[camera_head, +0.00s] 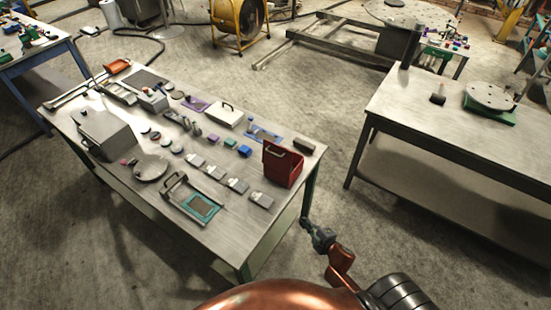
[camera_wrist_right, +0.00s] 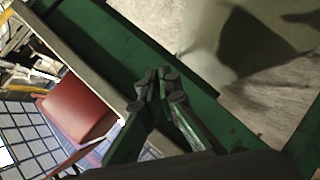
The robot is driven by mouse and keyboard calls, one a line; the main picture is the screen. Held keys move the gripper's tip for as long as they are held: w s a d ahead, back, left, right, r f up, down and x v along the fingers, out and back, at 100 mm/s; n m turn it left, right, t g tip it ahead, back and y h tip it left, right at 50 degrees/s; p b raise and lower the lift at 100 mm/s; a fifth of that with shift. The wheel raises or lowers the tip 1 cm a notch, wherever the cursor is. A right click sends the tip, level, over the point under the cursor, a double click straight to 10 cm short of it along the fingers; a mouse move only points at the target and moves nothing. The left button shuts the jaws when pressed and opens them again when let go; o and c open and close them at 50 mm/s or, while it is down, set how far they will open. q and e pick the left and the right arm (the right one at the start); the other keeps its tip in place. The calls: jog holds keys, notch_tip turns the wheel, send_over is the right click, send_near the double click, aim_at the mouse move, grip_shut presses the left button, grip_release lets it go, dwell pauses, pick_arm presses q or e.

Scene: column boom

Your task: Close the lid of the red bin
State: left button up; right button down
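The red bin (camera_head: 283,166) stands on the near table at its right end, upright, with a light handle at its upper left. Its lid appears raised, but the bin is small here and the angle is hard to tell. My right gripper (camera_head: 318,238) is below and right of the bin, beside the table's right end and apart from the bin. In the right wrist view its fingertips (camera_wrist_right: 160,88) are close together with nothing visible between them. A red rounded surface (camera_wrist_right: 76,106) shows at left there; I cannot tell whether it is the bin. My left gripper is out of view.
The table (camera_head: 236,226) has a green frame and carries several blocks, discs, a grey box (camera_head: 104,134), a white case (camera_head: 224,115) and a teal-framed plate (camera_head: 200,207). A dark block (camera_head: 304,146) lies behind the bin. Open floor separates a second table (camera_head: 440,130) at right.

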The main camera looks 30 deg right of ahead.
jog(key=w+a+r+n+t+y+p, duration=0.1)
jog(key=a+r+n, duration=0.2)
jog(key=r, duration=0.7)
jog(key=w+a+r+n+t+y, duration=0.2)
jog(key=r+n, duration=0.1)
jog(key=r, duration=0.7)
jog(key=w+a+r+n+t+y+p, duration=0.1)
jog(key=a+r+n, duration=0.2)
jog(key=r, duration=0.7)
jog(key=w+d+p, duration=0.1)
jog(key=w+p, duration=0.1)
jog(key=w, duration=0.9)
jog(key=shift+w+d, duration=0.2)
jog(key=shift+w, duration=0.15)
jog(key=shift+p, duration=0.3)
